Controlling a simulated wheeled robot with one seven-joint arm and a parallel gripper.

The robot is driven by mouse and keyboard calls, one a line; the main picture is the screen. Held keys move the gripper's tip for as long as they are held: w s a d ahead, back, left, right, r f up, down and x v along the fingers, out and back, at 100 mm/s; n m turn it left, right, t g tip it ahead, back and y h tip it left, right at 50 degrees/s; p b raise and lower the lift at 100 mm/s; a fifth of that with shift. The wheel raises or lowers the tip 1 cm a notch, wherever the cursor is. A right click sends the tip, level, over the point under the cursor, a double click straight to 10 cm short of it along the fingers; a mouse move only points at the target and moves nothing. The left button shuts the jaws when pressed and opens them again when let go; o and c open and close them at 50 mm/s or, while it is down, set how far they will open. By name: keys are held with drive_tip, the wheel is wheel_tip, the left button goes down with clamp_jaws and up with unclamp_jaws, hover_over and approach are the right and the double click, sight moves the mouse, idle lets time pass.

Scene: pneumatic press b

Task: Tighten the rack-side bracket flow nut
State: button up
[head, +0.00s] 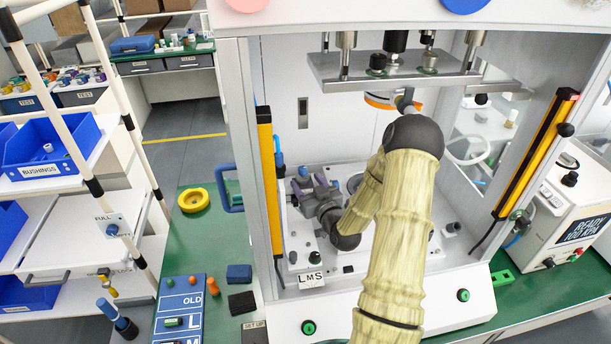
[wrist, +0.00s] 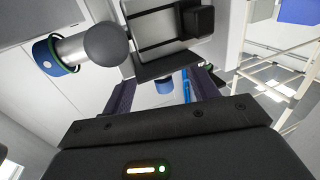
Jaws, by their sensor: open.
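My gripper (head: 311,183) is inside the press at its left, rack-facing side. Its dark purple fingers are apart and empty. In the wrist view, a small blue cap (wrist: 164,87), seemingly the flow nut, shows between and beyond the fingers, below a dark bracket plate (wrist: 166,66). A blue tube (wrist: 186,88) runs beside it. I cannot tell how far the cap is from the fingertips, and no contact shows. In the head view, a small blue fitting (head: 279,168) sits just left of the gripper near the yellow-sided post; whether it is the same part is unclear.
The yellow-edged left post (head: 265,180) stands close beside my gripper. The upper press plate (head: 400,72) hangs over the work area. A rounded grey rod with a blue collar (wrist: 56,55) shows at upper left in the wrist view. The rack with blue bins (head: 45,148) stands outside, left.

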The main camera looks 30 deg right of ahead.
drive_tip(key=shift+w, duration=0.95)
drive_tip(key=c, duration=1)
drive_tip(key=shift+a+m+h+b, duration=0.15)
drive_tip(key=shift+m+h+b, duration=0.25)
drive_tip(key=shift+h+b, duration=0.15)
drive_tip(key=shift+a+f+m+h+b, duration=0.1)
drive_tip(key=shift+m+h+b, duration=0.7)
drive_tip(key=shift+h, duration=0.35)
drive_tip(key=shift+w+a+r+m+g+h+b, duration=0.1)
drive_tip(key=shift+m+g+h+b, duration=0.3)
drive_tip(key=shift+m+h+b, duration=0.45)
drive_tip(key=shift+a+r+m+g+h+b, duration=0.1)
drive_tip(key=shift+m+g+h+b, duration=0.4)
drive_tip(key=shift+h, duration=0.65)
drive_tip(key=shift+d, duration=0.1)
